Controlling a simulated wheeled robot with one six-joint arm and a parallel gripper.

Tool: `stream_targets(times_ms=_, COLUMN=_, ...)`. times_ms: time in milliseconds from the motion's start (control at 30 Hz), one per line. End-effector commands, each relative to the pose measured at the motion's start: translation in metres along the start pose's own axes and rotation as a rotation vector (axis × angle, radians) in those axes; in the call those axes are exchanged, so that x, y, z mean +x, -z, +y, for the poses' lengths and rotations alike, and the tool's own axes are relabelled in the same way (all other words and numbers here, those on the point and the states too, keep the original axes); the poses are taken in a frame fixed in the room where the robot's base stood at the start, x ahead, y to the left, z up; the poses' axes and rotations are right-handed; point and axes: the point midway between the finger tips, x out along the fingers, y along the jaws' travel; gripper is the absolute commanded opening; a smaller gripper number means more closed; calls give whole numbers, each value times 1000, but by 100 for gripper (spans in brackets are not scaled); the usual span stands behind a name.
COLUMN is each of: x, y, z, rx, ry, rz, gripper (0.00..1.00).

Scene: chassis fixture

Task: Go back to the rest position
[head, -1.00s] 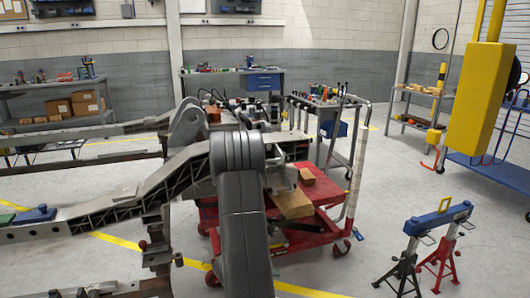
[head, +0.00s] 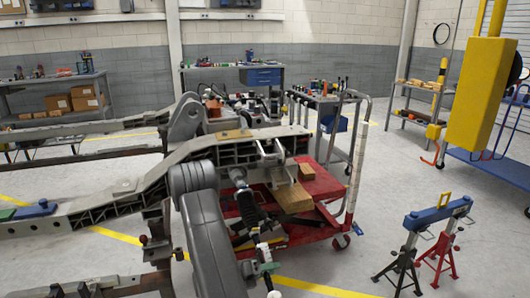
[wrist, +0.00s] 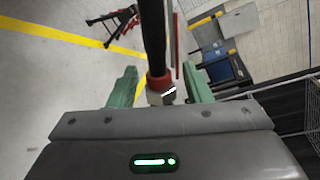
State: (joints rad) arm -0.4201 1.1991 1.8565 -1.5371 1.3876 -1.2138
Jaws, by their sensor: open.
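My gripper (wrist: 159,70) shows in the wrist view with its two green fingers apart. A dark rod (wrist: 154,30) with a red collar and a pale metal end shows between the fingers in that picture. I cannot tell whether the fingers touch it. In the head view, my grey arm (head: 208,235) stands in front of the chassis beam (head: 130,198), at the lower middle. A black strut-like part (head: 247,208) hangs just right of the arm, below the beam. Small green pieces near its lower end may be my fingers; most of the gripper is hidden there.
A red cart (head: 335,218) with a wooden block (head: 292,197) stands right of the arm. A blue-topped stand (head: 437,214) is at the lower right. A yellow column (head: 477,95) stands farther back. Floor between cart and stand is clear.

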Motion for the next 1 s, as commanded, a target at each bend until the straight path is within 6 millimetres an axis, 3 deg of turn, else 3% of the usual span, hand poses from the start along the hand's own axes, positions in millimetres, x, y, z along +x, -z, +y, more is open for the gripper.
stream_targets(times_ms=300, x=0, y=1, z=-1, rx=-1, ry=140, rz=0, gripper=45)
stream_targets(times_ms=1000, x=-8, y=-3, z=-10, rx=0, ry=157, rz=-18, gripper=45)
